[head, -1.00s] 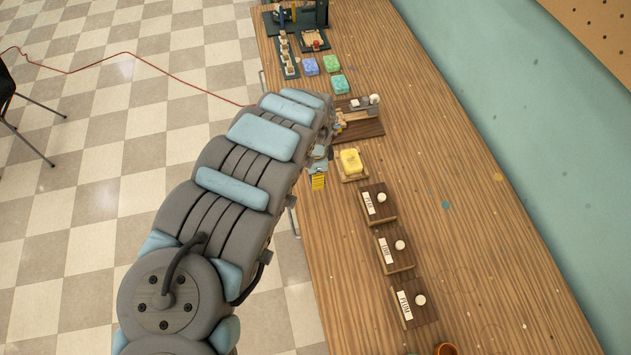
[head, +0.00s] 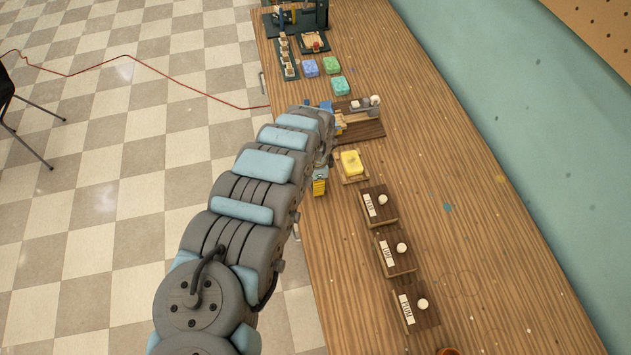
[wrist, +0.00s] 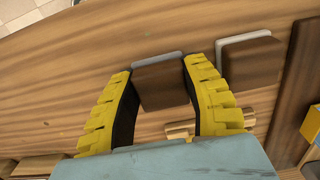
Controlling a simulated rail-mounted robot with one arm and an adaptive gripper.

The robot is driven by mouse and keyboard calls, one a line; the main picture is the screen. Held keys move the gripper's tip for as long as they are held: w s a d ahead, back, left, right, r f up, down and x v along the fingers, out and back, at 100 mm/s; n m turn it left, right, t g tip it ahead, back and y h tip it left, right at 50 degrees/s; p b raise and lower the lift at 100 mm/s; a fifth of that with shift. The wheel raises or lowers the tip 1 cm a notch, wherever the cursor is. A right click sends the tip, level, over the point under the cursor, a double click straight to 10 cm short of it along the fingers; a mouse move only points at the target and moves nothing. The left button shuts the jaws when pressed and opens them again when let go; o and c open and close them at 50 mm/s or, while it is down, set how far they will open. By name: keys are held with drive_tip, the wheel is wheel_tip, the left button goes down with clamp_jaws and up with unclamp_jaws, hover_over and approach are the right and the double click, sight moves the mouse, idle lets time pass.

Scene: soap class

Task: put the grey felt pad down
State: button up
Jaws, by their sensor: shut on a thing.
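In the wrist view the yellow fingers of my gripper (wrist: 160,72) close on the sides of a brown block with a grey felt pad (wrist: 157,58) along its far edge. The pad shows only as a thin grey strip. Whether the block touches the table cannot be told.
Small grey and pale pieces (head: 365,103) stand at the board. Nearer lie a yellow soap on a wooden tray (head: 351,162) and labelled wooden trays (head: 395,254). Coloured soaps (head: 331,65) are farther off. The wooden table (head: 470,180) is largely bare at right.

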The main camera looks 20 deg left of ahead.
drive_tip(key=shift+f, duration=0.1)
drive_tip(key=o, duration=1.1)
drive_tip(key=shift+w, duration=0.1)
drive_tip(key=shift+r+p, duration=0.95)
drive_tip(key=shift+r, duration=5.2)
